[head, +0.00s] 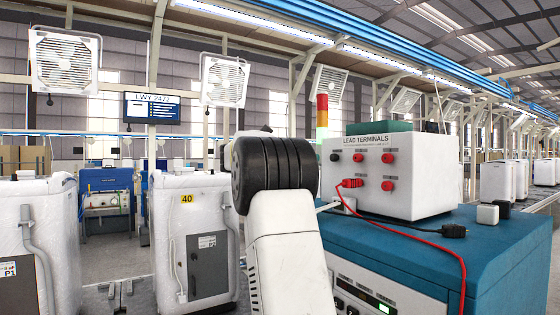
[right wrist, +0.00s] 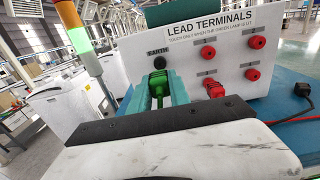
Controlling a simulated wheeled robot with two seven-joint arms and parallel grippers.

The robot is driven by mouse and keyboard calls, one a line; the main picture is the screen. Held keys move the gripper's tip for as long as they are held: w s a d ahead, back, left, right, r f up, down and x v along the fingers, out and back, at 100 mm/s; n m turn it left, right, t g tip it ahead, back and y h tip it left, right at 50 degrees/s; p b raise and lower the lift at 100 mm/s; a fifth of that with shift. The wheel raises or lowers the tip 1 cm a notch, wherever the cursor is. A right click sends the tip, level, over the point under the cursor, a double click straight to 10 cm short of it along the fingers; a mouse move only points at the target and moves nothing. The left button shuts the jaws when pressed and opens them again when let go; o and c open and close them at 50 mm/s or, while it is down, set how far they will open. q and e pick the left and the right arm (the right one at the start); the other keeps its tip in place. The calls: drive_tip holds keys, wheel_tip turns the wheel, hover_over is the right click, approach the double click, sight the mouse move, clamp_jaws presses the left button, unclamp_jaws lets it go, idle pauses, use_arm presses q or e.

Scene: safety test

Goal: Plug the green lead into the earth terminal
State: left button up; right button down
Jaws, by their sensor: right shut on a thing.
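The white terminal box (head: 400,178), headed LEAD TERMINALS, stands on a blue cabinet. Its black earth terminal (right wrist: 160,63), labelled EARTH, is at the upper left of the panel; it also shows in the head view (head: 335,157). My right gripper (right wrist: 160,84) is shut on the green lead's plug (right wrist: 159,91), between teal fingers. The plug points at the panel, with its tip just below the earth terminal in the picture. I cannot tell whether they touch. In the head view the plug is hidden. My left gripper is in neither view.
Red terminals (head: 389,158) sit right of the earth terminal; a red plug (head: 350,183) is in the lower left one. Its red cable (head: 440,248) hangs down the cabinet (head: 510,250). A black plug (head: 453,231) lies on top. A signal tower (head: 322,118) stands behind; its green section looks bright.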

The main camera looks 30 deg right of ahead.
drive_tip(key=shift+w+d, duration=0.15)
drive_tip(key=shift+d, duration=1.3)
drive_tip(key=shift+w+d, duration=0.1)
drive_tip(key=shift+d, duration=1.3)
drive_tip(key=shift+d, duration=0.55)
drive_tip(key=c, duration=1.1)
unclamp_jaws()
drive_tip(key=shift+c, duration=0.2)
approach(332, 157)
drive_tip(key=shift+a, duration=0.6)
drive_tip(key=shift+f, duration=0.1)
